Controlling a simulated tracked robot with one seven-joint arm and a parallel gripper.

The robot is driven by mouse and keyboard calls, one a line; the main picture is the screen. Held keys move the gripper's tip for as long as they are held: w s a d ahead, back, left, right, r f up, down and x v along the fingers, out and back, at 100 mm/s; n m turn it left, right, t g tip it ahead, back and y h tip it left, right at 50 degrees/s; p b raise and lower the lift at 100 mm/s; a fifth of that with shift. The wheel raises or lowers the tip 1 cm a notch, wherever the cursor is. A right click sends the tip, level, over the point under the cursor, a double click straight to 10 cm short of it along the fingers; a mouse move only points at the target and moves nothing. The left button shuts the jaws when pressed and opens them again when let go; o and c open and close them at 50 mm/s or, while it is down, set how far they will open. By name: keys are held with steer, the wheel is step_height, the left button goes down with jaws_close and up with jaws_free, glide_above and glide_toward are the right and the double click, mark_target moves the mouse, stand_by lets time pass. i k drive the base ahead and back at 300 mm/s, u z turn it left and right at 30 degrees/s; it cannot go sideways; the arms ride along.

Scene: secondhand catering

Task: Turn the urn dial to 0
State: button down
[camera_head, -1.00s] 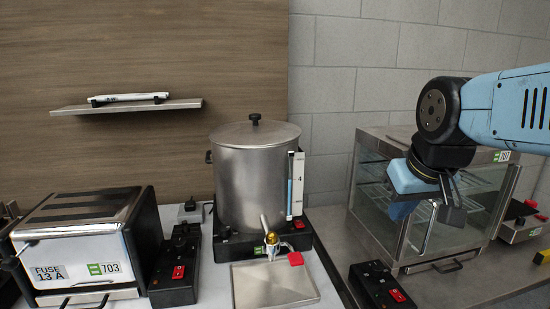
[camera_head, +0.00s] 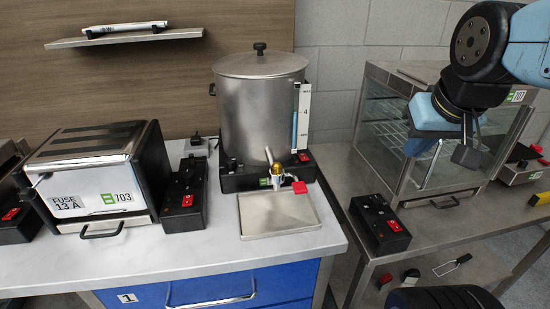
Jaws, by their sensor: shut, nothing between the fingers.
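The urn (camera_head: 258,112) is a tall steel cylinder with a black-knobbed lid, standing upright on a black base (camera_head: 245,181) on the white counter. A sight gauge marked 4 (camera_head: 302,112) runs up its right side. My gripper (camera_head: 468,155) is shut and empty, well to the right of the urn, in front of the glass cabinet.
A steel drip tray (camera_head: 278,230) lies below the tap. A toaster-like appliance (camera_head: 92,175) and a black switch box (camera_head: 184,203) stand left. The glass cabinet (camera_head: 425,175) and another switch box (camera_head: 379,223) stand on the right steel table. A gap separates counter and table.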

mark_target(230, 163)
steer(key=u, duration=0.6)
steer(key=k, duration=0.45)
steer(key=u, duration=0.45)
steer(key=i, duration=0.5)
steer(key=z, duration=0.05)
